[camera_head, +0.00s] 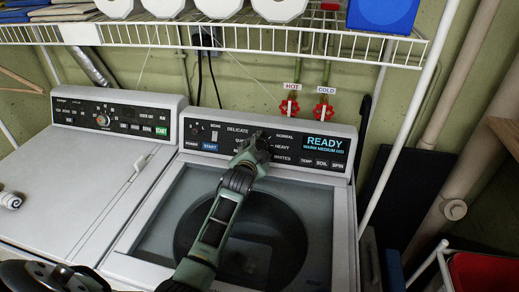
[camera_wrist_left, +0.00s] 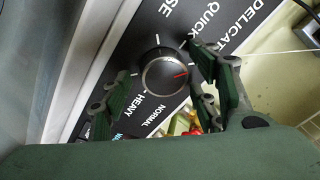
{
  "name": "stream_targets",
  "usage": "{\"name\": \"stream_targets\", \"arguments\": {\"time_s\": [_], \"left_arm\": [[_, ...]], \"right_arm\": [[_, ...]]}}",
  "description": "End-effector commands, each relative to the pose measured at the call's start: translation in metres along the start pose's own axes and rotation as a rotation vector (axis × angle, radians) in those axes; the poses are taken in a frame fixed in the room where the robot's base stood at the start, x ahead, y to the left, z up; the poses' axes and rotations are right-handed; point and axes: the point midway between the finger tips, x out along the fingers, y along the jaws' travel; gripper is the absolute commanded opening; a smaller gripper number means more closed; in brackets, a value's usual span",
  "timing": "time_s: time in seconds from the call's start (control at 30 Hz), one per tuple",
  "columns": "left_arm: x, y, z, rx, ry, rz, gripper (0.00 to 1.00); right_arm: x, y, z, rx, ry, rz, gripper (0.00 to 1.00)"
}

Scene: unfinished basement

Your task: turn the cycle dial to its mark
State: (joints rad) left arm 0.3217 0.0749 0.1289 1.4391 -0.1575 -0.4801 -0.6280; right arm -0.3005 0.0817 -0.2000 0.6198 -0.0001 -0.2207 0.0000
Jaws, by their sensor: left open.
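The cycle dial (camera_wrist_left: 163,74) is a round dark knob with a light rim and a red pointer line, on the black washer panel (camera_head: 217,127). In the left wrist view the red line points to the right of the picture. White ticks and the words QUICK, DELICATE, NORMAL and HEAVY surround the dial. My left gripper (camera_head: 262,143) is open at the panel and hides most of the dial in the head view. In the wrist view its fingers stand on either side of the dial; I cannot tell whether they touch it.
The washer's display (camera_head: 325,143) reads READY. A second machine (camera_head: 95,170) stands at the left. Red HOT (camera_head: 289,108) and COLD (camera_head: 324,112) valves are on the wall behind. A wire shelf (camera_head: 230,38) with rolls hangs above the panel.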

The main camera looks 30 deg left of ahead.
Motion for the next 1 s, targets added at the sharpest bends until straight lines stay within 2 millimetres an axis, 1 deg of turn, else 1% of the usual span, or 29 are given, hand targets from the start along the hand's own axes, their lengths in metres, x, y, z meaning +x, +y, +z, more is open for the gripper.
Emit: {"name": "stream_targets", "arguments": {"time_s": [0.03,0.07,0.5,0.63,0.8,1.0], "left_arm": [[0.0,0.0,0.0,0.0,0.0,0.0,0.55],[0.0,0.0,0.0,0.0,0.0,0.0,0.53],[0.0,0.002,0.001,0.0,-0.002,0.003,0.14],[-0.001,0.0,0.001,0.023,-0.001,0.006,0.13],[-0.001,0.0,0.002,0.13,0.007,0.02,0.13],[-0.001,0.003,0.004,0.159,0.009,0.025,0.13]], "right_arm": [[0.0,0.0,0.0,0.0,0.0,0.0,0.0],[0.0,0.0,0.0,0.0,-0.001,0.0,0.0],[0.0,-0.001,0.0,0.0,0.0,-0.001,0.0],[-0.004,-0.002,0.0,0.001,0.0,-0.002,0.0],[-0.014,-0.002,-0.002,0.001,0.001,-0.003,0.0],[-0.014,-0.002,-0.002,0.001,0.001,-0.003,0.0]]}}
